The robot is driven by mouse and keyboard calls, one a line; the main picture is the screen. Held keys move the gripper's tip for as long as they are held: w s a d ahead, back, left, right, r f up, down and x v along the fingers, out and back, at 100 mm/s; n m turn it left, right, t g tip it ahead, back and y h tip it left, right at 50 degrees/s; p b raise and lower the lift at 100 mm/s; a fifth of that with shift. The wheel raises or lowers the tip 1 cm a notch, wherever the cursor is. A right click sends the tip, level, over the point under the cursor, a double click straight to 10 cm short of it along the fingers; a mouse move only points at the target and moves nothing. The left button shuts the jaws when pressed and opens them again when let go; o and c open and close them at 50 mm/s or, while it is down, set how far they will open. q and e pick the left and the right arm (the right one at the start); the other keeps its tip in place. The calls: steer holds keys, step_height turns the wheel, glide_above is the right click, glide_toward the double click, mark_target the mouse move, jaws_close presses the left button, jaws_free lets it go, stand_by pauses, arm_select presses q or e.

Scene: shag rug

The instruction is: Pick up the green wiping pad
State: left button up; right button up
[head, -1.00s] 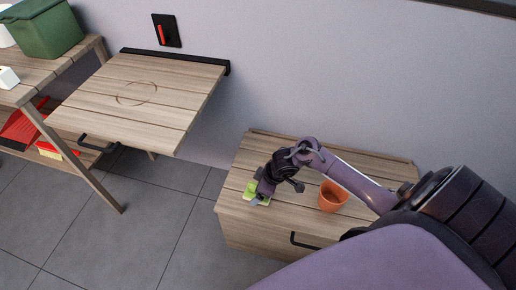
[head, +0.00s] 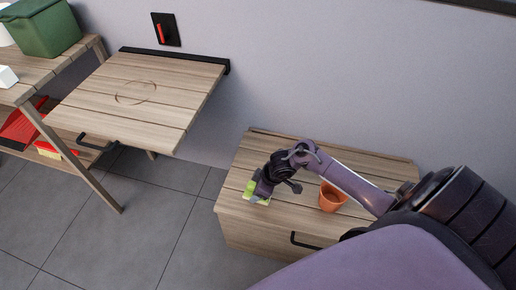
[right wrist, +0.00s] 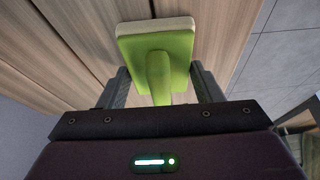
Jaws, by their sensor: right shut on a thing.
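The green wiping pad (right wrist: 178,44) has a light edge and a raised green handle. In the head view the pad (head: 249,188) is at the left part of the low wooden chest's top, partly hidden by my right gripper (head: 258,195). In the right wrist view my right gripper (right wrist: 160,88) has its two fingers on either side of the pad's handle and is shut on it. I cannot tell whether the pad is touching the wood or slightly above it. My left gripper is not in view.
An orange pot (head: 332,196) stands on the chest (head: 380,172) beside my right arm. A fold-down wooden table (head: 150,98) is on the wall to the left. A shelf with a green bin (head: 45,28) stands at the far left. Grey floor tiles are clear between.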

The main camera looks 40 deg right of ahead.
steer(key=shift+r, duration=0.1)
